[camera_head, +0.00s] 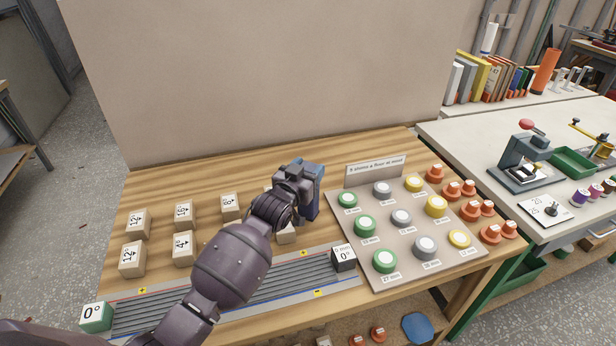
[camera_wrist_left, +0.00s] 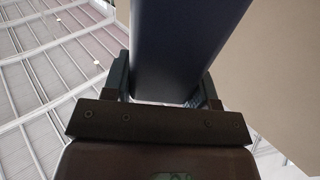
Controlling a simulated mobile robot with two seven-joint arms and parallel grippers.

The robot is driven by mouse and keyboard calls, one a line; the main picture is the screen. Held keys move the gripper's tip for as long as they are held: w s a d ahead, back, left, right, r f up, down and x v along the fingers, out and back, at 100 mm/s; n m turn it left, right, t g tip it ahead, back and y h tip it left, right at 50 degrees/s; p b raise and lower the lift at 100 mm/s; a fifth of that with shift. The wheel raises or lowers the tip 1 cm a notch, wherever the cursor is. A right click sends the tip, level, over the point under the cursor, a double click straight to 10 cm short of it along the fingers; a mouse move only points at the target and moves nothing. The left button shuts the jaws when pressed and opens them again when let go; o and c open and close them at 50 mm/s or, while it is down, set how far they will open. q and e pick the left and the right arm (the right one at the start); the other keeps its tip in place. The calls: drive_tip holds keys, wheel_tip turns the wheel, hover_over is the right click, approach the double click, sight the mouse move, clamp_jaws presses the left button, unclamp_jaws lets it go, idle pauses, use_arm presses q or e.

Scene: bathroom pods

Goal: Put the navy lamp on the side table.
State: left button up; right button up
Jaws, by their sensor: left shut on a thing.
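My left gripper (camera_head: 300,180) is over the wooden bench, just left of the sloped board of coloured knobs. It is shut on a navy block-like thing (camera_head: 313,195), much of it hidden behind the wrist. In the left wrist view the smooth navy body (camera_wrist_left: 185,45) fills the space between the fingers (camera_wrist_left: 163,95). I see no shade or base, so I cannot tell from its shape that it is the lamp. Whether its lower end touches the bench is unclear. No surface can be told for sure as the side table. My right gripper is not in view.
Pale marked blocks (camera_head: 183,215) stand on the wooden bench (camera_head: 180,180) at left. A ribbed grey track (camera_head: 265,288) runs along the front. The knob board (camera_head: 385,205) and orange weights (camera_head: 470,212) crowd the right. A pale worktop (camera_head: 465,140) with tools adjoins.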

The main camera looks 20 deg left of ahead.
use_arm(q)
drive_tip(key=shift+f, duration=1.25)
drive_tip(key=o, duration=1.3)
